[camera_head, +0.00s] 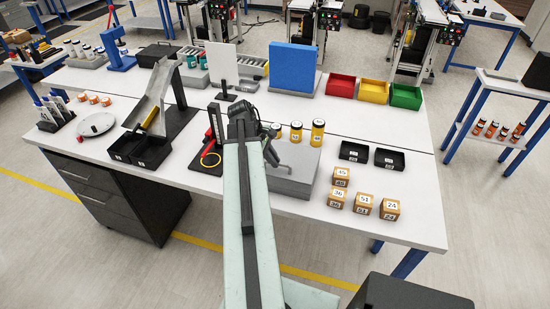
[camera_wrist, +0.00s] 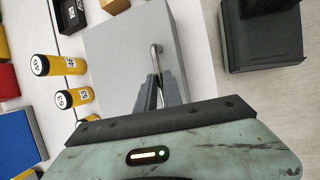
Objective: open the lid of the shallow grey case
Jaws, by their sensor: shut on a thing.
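The shallow grey case (camera_head: 300,182) sits near the front edge of the white table, partly hidden behind my arm. Its flat grey lid (camera_wrist: 122,62) fills the middle of the wrist view and looks closed, though its edges are partly hidden. A bent metal handle (camera_wrist: 156,52) stands on the lid. My gripper (camera_wrist: 158,88) is shut on this handle, with a dark finger on each side. In the head view my gripper (camera_head: 271,152) is at the left part of the case top.
Yellow cylinders (camera_head: 296,132) stand just behind the case. Black trays (camera_head: 354,151) and numbered wooden cubes (camera_head: 362,203) are to its right. A red-handled tool (camera_head: 211,140) lies to its left. A blue panel (camera_head: 292,66) stands farther back.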

